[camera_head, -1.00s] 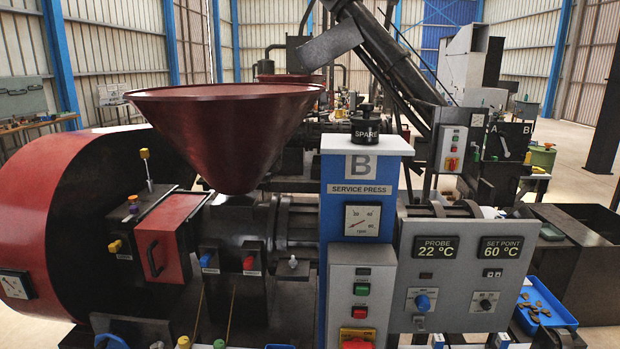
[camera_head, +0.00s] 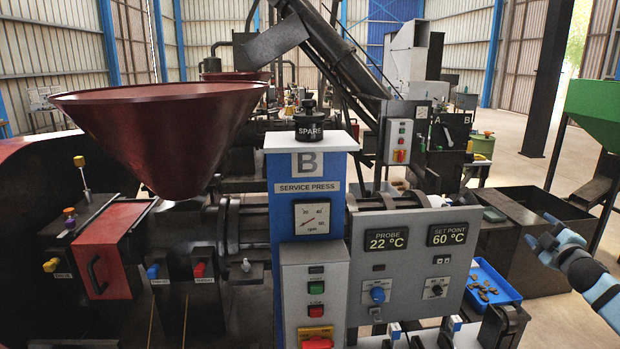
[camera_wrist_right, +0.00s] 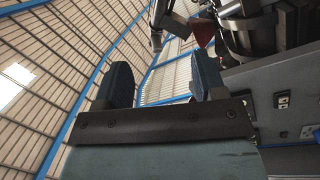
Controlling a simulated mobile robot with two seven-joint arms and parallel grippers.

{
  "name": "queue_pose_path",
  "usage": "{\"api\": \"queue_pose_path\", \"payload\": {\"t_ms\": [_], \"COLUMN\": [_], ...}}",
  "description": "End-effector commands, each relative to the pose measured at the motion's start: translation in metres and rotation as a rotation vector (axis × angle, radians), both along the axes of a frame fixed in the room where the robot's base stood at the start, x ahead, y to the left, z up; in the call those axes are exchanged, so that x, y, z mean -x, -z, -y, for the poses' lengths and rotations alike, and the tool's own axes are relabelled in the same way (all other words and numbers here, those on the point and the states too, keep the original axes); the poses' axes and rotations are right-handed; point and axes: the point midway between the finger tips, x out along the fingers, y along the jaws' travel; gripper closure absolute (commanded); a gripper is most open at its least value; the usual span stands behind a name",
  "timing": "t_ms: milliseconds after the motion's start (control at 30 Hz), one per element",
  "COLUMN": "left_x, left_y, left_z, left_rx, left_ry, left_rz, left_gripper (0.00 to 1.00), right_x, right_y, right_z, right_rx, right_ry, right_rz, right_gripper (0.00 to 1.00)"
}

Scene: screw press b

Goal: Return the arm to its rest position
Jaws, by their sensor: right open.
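My right gripper (camera_head: 540,231) is at the right of the head view, on a blue and black arm that comes in from the right edge. It is apart from the press and in front of the dark bin. In the right wrist view its two blue-padded fingers (camera_wrist_right: 162,78) stand apart with nothing between them. My left gripper is not in view. The service press B has a blue column (camera_head: 294,213) with a dial, and a grey control panel (camera_head: 408,262) reading probe 22 °C and set point 60 °C.
A dark red hopper (camera_head: 160,130) stands at the left. A black SPARE weight-like piece (camera_head: 309,126) sits on the column top. A blue tray (camera_head: 500,277) with brown pieces lies right of the panel. A dark bin (camera_head: 520,240) and green hopper (camera_head: 597,112) stand at right.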

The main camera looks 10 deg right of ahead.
Motion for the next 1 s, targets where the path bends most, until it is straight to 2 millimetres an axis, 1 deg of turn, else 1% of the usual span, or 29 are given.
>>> {"api": "queue_pose_path", "payload": {"t_ms": [33,167,200,233,300,367,400,467,500,567,667,700,767,800,867,900,967,1000], "left_x": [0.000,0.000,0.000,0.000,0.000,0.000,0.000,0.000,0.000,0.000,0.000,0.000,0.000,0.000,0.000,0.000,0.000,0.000], "left_y": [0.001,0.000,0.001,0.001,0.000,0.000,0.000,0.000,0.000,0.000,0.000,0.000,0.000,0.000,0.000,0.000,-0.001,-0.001], "left_z": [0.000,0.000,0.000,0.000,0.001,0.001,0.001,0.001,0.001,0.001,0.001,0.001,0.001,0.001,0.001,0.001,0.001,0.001], "left_rx": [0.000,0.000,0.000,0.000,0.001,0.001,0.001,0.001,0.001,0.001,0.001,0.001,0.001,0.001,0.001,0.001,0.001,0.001], "left_ry": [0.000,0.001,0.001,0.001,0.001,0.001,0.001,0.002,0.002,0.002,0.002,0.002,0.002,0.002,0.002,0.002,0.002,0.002], "left_rz": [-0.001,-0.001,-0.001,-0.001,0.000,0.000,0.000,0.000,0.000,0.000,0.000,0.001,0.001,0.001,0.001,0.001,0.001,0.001], "left_gripper": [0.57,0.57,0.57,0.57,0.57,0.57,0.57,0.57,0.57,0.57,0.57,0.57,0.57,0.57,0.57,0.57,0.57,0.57], "right_x": [0.001,0.005,0.007,0.008,0.012,0.016,0.019,0.025,0.030,0.039,0.059,0.069,0.087,0.101,0.123,0.140,0.166,0.184], "right_y": [0.013,0.032,0.041,0.056,0.079,0.098,0.111,0.132,0.147,0.169,0.211,0.229,0.255,0.271,0.295,0.310,0.329,0.339], "right_z": [0.003,0.016,0.017,0.005,-0.013,-0.029,-0.040,-0.057,-0.070,-0.090,-0.132,-0.150,-0.179,-0.200,-0.232,-0.254,-0.288,-0.310], "right_rx": [-0.079,-0.258,-0.307,-0.308,-0.324,-0.340,-0.352,-0.370,-0.385,-0.410,-0.460,-0.484,-0.524,-0.553,-0.601,-0.634,-0.687,-0.724], "right_ry": [0.035,0.126,0.145,0.130,0.108,0.092,0.081,0.064,0.053,0.034,-0.001,-0.015,-0.037,-0.051,-0.072,-0.085,-0.102,-0.112], "right_rz": [-0.028,-0.097,-0.123,-0.136,-0.160,-0.183,-0.197,-0.221,-0.238,-0.265,-0.317,-0.339,-0.374,-0.397,-0.433,-0.456,-0.491,-0.512], "right_gripper": [0.36,0.36,0.36,0.36,0.36,0.36,0.36,0.36,0.36,0.36,0.36,0.36,0.36,0.36,0.36,0.36,0.36,0.36]}}
